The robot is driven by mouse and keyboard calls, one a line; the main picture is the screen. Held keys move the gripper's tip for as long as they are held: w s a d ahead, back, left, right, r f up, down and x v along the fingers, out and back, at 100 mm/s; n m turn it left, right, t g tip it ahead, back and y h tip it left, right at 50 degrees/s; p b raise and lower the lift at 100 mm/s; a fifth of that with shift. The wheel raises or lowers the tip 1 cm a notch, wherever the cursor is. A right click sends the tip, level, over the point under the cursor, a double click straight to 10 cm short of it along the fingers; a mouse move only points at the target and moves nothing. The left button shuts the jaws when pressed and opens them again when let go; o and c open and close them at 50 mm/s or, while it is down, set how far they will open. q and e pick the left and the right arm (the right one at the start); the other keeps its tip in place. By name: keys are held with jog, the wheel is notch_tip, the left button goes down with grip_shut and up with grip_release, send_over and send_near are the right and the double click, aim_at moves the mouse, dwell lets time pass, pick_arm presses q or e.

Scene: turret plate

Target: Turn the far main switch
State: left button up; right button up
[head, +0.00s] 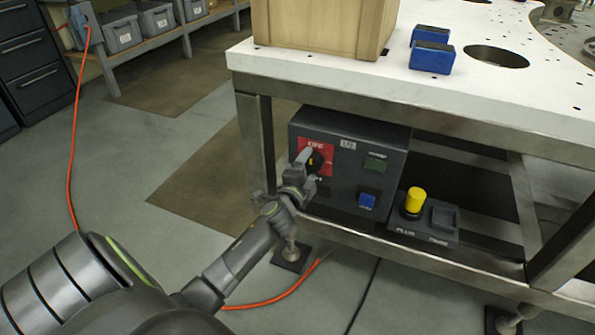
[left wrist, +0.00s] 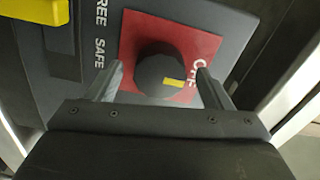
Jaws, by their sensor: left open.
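The main switch (left wrist: 162,77) is a round dark knob with a yellow mark, on a red plate (left wrist: 195,43) lettered OFF. It sits on the front of a dark control box (head: 345,140) under the table; the knob also shows in the head view (head: 316,160), partly hidden by my gripper. My left gripper (head: 307,163) is in front of the knob. In the left wrist view its open fingers (left wrist: 160,80) stand either side of the knob, with gaps visible, so contact cannot be told. My right gripper is out of view.
The box also carries a green button (head: 375,163) and a blue button (head: 367,200). A yellow knob (head: 414,200) stands on a small box to the right. The white tabletop (head: 330,68) overhangs the box. A metal table leg (head: 256,145) is close by my gripper.

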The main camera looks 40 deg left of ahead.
pick_arm(q)
jog(key=v, duration=1.7)
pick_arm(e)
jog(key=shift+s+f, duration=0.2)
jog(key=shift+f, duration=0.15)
pick_arm(q)
jog(key=shift+f, duration=0.1)
